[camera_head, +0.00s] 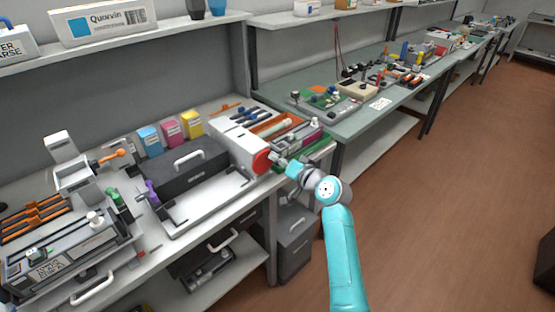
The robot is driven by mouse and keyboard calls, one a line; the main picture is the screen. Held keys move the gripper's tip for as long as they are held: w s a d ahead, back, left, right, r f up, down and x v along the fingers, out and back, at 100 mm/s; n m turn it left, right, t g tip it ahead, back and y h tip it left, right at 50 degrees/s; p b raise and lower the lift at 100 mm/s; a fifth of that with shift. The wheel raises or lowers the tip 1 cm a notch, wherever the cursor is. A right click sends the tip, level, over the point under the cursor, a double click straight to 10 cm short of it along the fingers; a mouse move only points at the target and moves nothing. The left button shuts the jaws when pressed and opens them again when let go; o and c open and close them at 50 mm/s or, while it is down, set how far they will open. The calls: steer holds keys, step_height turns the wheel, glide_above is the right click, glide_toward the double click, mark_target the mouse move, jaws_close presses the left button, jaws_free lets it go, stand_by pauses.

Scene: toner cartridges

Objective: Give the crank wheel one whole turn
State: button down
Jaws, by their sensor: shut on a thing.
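The crank wheel (261,162) is a red disc on the right-hand end of a white and grey machine (233,150) on the bench. My gripper (279,158) is at the right side of the wheel, at the end of my turquoise and grey arm. It is shut on the crank wheel's handle, which is mostly hidden by the fingers. The fingers are very small in this view, so the exact contact cannot be made out.
A dark box with a white handle (187,161) stands left of the wheel. Blue, pink and yellow cartons (171,132) line the back. An orange-trimmed tray (272,123) and a magenta cartridge (309,137) lie behind the wheel. The floor (440,200) to the right is clear.

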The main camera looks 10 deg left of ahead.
mark_target(270, 166)
step_height(270, 166, down, 3)
steer(key=m+g, duration=0.1)
steer(key=m, duration=0.3)
steer(key=m+g+y, duration=0.1)
steer(key=m, duration=0.4)
steer(key=shift+w+d+f+y, duration=0.1)
steer(key=shift+w+d+y, duration=0.05)
steer(key=shift+y, duration=0.15)
steer(key=shift+f+m+g+y, duration=0.15)
steer(key=shift+f+m+g, duration=0.05)
steer(key=shift+m, duration=0.45)
steer(key=shift+f+m+g+y, duration=0.15)
steer(key=shift+m+g, duration=0.05)
steer(key=shift+m, duration=0.45)
steer(key=shift+s, duration=0.2)
steer(key=c, duration=1)
jaws_free()
steer(key=shift+o, duration=0.2)
